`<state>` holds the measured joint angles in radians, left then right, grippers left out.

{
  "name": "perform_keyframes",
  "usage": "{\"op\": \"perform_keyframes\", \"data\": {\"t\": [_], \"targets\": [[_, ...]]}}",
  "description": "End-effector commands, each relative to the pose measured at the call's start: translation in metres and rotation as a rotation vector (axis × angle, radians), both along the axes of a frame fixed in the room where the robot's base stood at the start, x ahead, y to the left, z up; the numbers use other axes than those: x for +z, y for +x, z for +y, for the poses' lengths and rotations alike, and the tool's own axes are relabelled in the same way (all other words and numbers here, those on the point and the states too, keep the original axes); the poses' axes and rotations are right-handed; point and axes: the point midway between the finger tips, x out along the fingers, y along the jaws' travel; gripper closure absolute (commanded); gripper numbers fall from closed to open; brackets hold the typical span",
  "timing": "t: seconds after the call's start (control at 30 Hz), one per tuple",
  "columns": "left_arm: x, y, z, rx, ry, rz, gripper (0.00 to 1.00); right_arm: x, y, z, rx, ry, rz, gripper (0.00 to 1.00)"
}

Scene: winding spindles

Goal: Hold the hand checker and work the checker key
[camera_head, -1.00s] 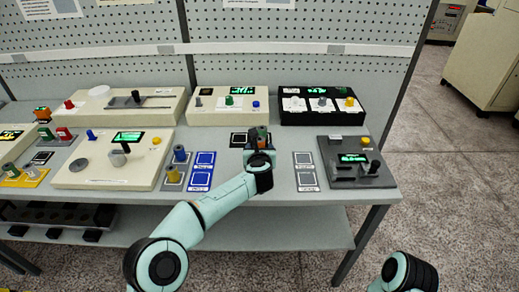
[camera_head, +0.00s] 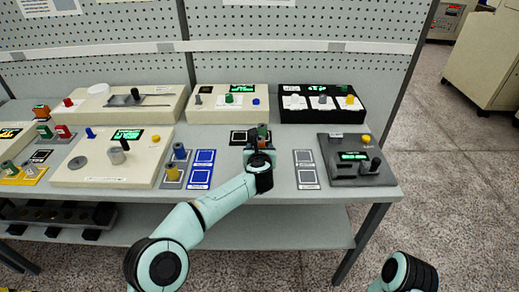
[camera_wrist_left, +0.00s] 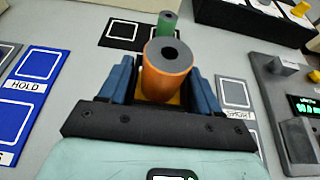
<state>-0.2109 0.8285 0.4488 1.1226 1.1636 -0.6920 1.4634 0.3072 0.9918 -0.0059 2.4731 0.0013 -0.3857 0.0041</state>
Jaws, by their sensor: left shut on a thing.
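My left gripper (camera_head: 258,143) is over the front middle of the bench. In the left wrist view its blue fingers (camera_wrist_left: 160,82) are shut on an orange cylinder (camera_wrist_left: 168,80) with a grey top and a dark hole. A dark grey unit (camera_head: 337,179) with a lit green display, a black knob and a yellow button stands to the right of the gripper. It shows partly at the right edge of the wrist view (camera_wrist_left: 268,92). I cannot tell for sure which thing is the hand checker or its key.
A green cylinder (camera_wrist_left: 167,21) stands beyond the held one, by a black marked mat (camera_wrist_left: 112,44). Blue mats (camera_head: 203,158), one marked HOLD, lie left, grey mats (camera_head: 305,158) right. Cream units (camera_head: 110,178) and a black unit (camera_head: 320,117) stand left and behind.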

Motion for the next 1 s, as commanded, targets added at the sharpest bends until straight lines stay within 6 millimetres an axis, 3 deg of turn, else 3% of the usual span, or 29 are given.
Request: {"op": "perform_keyframes", "data": {"t": [0.03, 0.07, 0.33, 1.0], "targets": [[-0.0008, -0.0001, -0.0001, 0.000, 0.000, 0.001, 0.82, 0.0000, 0.0000, 0.0000, 0.000, 0.000, 0.000, 0.03], [-0.0023, -0.0002, 0.0000, 0.000, 0.000, 0.004, 0.82, 0.0000, 0.0000, 0.0000, 0.000, 0.000, 0.000, 0.10], [-0.0030, -0.0003, -0.0001, 0.000, 0.000, 0.005, 0.82, 0.0000, 0.0000, 0.0000, 0.000, 0.000, 0.000, 0.98], [-0.0045, -0.0006, -0.0001, 0.000, 0.000, 0.008, 0.82, -0.0001, 0.0000, 0.0000, 0.000, 0.000, 0.000, 1.00]]}}
